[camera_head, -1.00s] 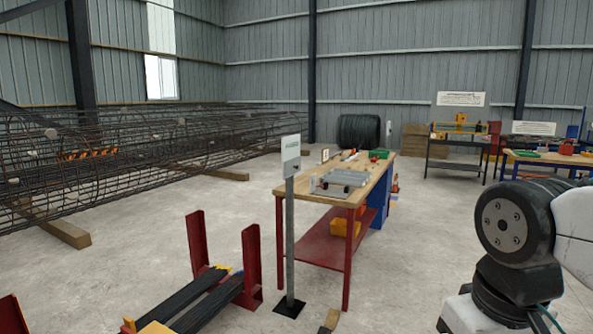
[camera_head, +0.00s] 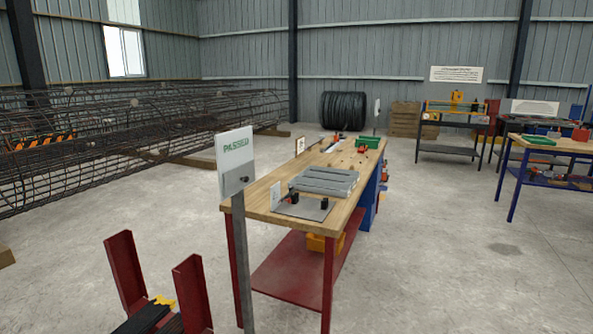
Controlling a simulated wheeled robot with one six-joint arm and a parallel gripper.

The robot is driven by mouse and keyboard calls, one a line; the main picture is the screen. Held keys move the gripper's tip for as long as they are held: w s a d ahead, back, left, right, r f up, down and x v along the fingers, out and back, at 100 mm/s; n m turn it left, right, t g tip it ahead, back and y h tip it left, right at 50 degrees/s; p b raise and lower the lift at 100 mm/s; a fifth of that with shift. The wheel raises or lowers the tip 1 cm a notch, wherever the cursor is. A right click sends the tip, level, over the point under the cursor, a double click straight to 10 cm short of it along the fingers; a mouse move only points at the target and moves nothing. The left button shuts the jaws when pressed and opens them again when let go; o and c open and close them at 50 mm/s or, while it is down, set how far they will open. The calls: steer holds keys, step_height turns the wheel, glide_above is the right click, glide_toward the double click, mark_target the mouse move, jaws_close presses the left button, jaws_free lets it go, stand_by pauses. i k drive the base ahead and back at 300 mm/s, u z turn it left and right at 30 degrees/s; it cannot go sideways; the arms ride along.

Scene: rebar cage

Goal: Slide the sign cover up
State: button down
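A white sign (camera_head: 235,160) stands on a grey metal post (camera_head: 240,260) left of the workbench. Its upper part reads "PASSED" in green. A grey cover plate (camera_head: 236,181) with a small dark knob (camera_head: 244,180) sits over the lower part of the sign. Whatever lies behind the plate is hidden. My gripper is not in view, and no part of my arm shows now.
A wooden workbench (camera_head: 262,212) with red legs stands just right of the post, with grey plates and tools on top. Red uprights (camera_head: 193,290) stand at the lower left. Rebar cages (camera_head: 90,140) fill the left. Open concrete floor (camera_head: 430,250) lies to the right.

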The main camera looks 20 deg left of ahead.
mark_target(235, 179)
steer(key=u, duration=0.35)
steer(key=i, duration=1.8)
steer(key=u, duration=0.65)
